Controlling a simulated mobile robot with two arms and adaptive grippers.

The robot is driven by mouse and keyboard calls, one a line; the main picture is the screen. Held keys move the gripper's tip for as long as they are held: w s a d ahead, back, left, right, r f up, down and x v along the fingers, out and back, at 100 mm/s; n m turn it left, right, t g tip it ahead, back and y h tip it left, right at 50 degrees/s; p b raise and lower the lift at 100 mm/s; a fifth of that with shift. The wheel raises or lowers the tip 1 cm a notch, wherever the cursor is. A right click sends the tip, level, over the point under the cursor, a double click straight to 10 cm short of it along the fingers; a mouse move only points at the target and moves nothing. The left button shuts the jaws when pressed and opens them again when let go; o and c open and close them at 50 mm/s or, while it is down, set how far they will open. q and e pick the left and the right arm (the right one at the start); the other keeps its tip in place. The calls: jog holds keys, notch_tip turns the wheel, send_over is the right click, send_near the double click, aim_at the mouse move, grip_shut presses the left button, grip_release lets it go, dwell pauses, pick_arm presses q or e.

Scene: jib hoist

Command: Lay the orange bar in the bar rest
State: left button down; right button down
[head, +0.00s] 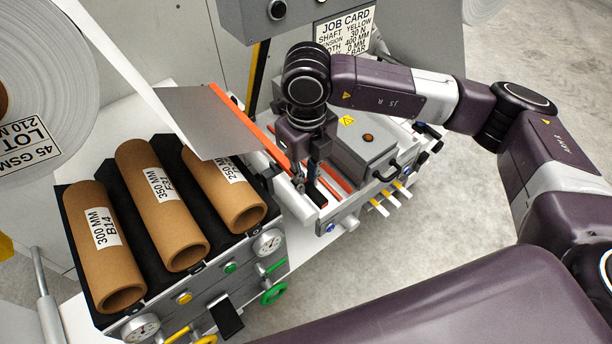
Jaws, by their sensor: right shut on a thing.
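The long orange bar (247,124) slants from the upper left down to my right gripper (305,184), beside the edge of a grey sheet or plate (205,118). My right gripper points down and is shut at the bar's lower right end; its fingertips are small and partly hidden. Just right of the gripper, a grey bench unit carries red-orange strips (336,178) and a dark slot. I cannot tell for certain which part is the bar rest, or whether the bar touches it. My left gripper is not in view.
A black rack with brown tubes (160,200) stands at the left, with gauges and valves on its front. A grey box (365,145) with handles sits right of the gripper. A white roll (45,95) is at upper left. A job card (345,32) hangs behind. Floor at right is clear.

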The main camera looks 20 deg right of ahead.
jog(key=shift+f, duration=0.3)
jog(key=c, duration=1.8)
grip_release()
